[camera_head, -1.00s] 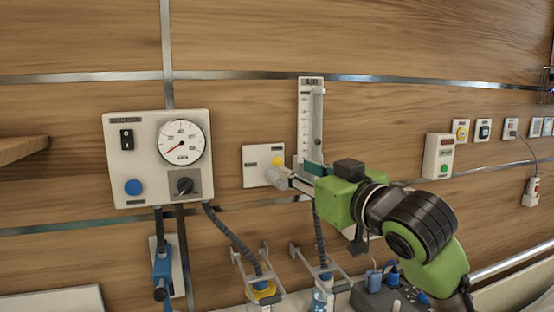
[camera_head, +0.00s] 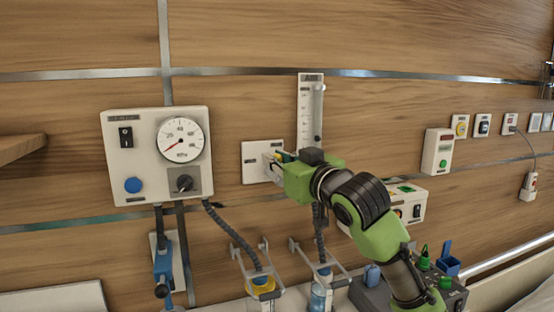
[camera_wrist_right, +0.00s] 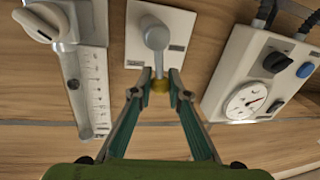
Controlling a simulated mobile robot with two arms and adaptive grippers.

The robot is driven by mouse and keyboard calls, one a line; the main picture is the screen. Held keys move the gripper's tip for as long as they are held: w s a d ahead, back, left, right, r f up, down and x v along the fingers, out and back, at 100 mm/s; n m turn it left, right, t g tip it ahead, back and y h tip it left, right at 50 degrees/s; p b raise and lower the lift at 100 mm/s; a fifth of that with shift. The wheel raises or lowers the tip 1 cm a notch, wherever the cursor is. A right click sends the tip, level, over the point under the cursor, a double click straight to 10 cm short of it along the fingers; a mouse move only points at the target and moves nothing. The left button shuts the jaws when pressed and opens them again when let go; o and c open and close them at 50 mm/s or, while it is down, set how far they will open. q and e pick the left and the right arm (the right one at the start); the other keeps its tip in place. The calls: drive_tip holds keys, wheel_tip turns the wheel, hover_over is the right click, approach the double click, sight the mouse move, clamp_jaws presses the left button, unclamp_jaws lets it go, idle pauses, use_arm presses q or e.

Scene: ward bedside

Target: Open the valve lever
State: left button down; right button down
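The valve is a wall plate (camera_wrist_right: 182,28) with a grey rounded hub (camera_wrist_right: 155,36). A valve lever with a yellow end (camera_wrist_right: 160,85) runs from the hub in the right wrist view, which is turned upside down. In the head view the plate (camera_head: 251,162) is partly covered by my right gripper (camera_head: 274,164). My left gripper is not in view.
A gauge panel (camera_head: 118,165) is left of the valve plate. A flowmeter (camera_head: 311,110) stands close on its right. Two bottles in wire holders (camera_head: 262,284) hang below. A wall box (camera_head: 415,208) and a device (camera_head: 372,297) are behind and beside my right arm.

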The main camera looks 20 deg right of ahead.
drive_tip(key=shift+d+r+m+p, duration=0.1)
drive_tip(key=shift+d+m+p, duration=0.3)
drive_tip(key=shift+m, duration=0.3)
drive_tip(key=shift+d+m, duration=0.25)
drive_tip(key=shift+m, duration=0.35)
drive_tip(key=c, duration=1.9)
unclamp_jaws()
drive_tip(key=s, duration=0.4)
drive_tip(key=s+d, duration=0.1)
drive_tip(key=s, duration=0.2)
drive_tip(key=s+d, duration=0.1)
drive_tip(key=s, duration=0.3)
drive_tip(key=shift+s+d+f, duration=0.15)
drive_tip(key=shift+s+f, duration=0.15)
drive_tip(key=shift+s, duration=0.05)
drive_tip(key=shift+f, duration=0.1)
